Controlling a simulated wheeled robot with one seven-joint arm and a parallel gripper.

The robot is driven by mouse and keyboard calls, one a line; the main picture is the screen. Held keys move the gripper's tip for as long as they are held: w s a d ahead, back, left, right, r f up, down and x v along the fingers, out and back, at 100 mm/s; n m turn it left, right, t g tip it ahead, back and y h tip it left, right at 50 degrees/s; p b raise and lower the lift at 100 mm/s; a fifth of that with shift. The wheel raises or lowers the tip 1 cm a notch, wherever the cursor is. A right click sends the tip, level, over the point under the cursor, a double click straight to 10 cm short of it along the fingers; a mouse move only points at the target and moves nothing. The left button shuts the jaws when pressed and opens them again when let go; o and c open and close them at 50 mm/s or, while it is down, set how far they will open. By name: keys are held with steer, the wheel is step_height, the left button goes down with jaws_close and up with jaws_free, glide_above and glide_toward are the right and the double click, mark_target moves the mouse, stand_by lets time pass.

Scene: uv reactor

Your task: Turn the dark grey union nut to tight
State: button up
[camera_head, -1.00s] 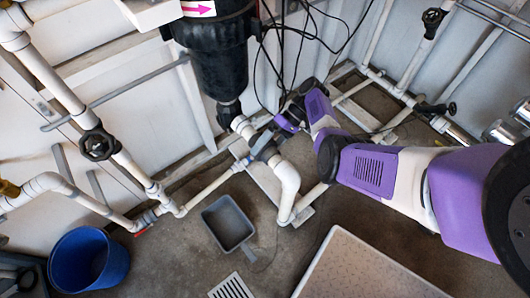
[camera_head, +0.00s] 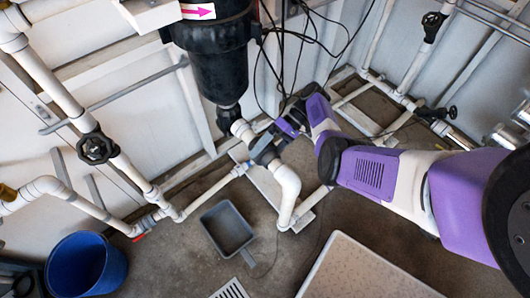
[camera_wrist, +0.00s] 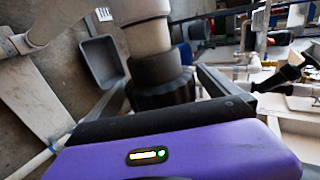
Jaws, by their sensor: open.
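The dark grey union nut (camera_head: 265,153) sits on the white pipe below the black reactor vessel, just above a white elbow. In the wrist view the ribbed nut (camera_wrist: 163,92) lies between the two dark fingers of my gripper (camera_wrist: 162,84), one on each side. My gripper is open around it. I cannot tell whether either finger touches the nut. In the head view my gripper (camera_head: 278,136) reaches the nut from the upper right, and its fingers are small and partly hidden. The purple gripper body hides the near part of the nut in the wrist view.
The black vessel (camera_head: 222,65) hangs to the upper left of the nut, with loose black cables (camera_head: 288,45) close to my arm. A grey tray (camera_head: 228,229), a blue bucket (camera_head: 86,264) and a pale slab (camera_head: 365,270) are on the floor. Pipes line the walls.

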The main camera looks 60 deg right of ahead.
steer(key=v, duration=0.7)
steer(key=shift+d+r+p, duration=0.2)
steer(key=shift+d+p, duration=0.1)
